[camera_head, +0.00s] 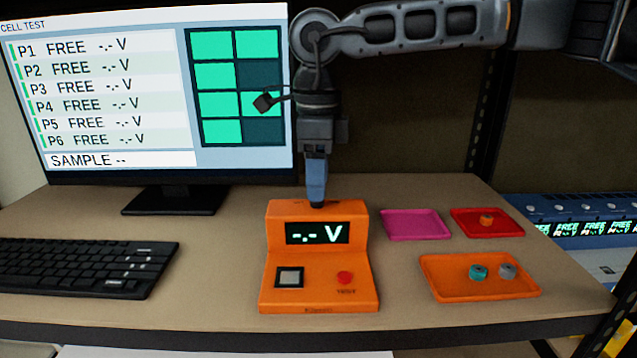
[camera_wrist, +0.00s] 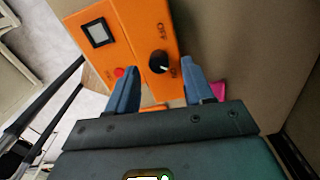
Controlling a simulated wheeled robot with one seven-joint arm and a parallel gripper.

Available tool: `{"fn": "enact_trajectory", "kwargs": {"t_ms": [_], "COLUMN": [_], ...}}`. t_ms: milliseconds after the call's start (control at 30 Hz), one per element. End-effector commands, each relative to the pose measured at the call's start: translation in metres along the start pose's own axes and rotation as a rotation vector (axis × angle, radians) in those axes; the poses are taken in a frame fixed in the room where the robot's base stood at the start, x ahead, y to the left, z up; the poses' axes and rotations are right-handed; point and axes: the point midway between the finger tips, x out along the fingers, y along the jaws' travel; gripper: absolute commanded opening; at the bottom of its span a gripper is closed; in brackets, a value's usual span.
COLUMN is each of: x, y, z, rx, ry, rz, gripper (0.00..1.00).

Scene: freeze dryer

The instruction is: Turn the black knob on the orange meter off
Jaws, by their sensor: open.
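The orange meter (camera_head: 319,262) stands on the table in the head view. Its lit display reads "-.- V", with a square socket at the front left and a red button at the front right. The black knob (camera_wrist: 158,62) shows in the wrist view on the meter's face, its white mark pointing toward the lower label, which seems to read ON; the other label looks like OFF. My gripper (camera_head: 316,197) points down just above the meter's rear top. In the wrist view its blue fingers are spread on either side of the knob, empty. Contact cannot be told.
A monitor (camera_head: 110,90) stands behind at the left, with a keyboard (camera_head: 85,267) in front. A pink tray (camera_head: 414,225), a red tray (camera_head: 470,230) and an orange tray (camera_head: 460,290) lie to the right. A dark upright post stands at the back right.

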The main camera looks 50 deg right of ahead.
Motion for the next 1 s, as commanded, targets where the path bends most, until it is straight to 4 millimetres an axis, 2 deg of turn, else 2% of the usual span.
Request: {"fn": "enact_trajectory", "kwargs": {"t_ms": [200,500,1000], "x": [0.018,0.020,0.020], "y": [0.001,0.001,0.001], "z": [0.000,0.001,0.001], "rx": [-0.001,-0.001,-0.001], "ry": [-0.001,-0.001,-0.001], "rz": [0.001,0.001,0.001], "gripper": [0.52,0.51,0.03]}}
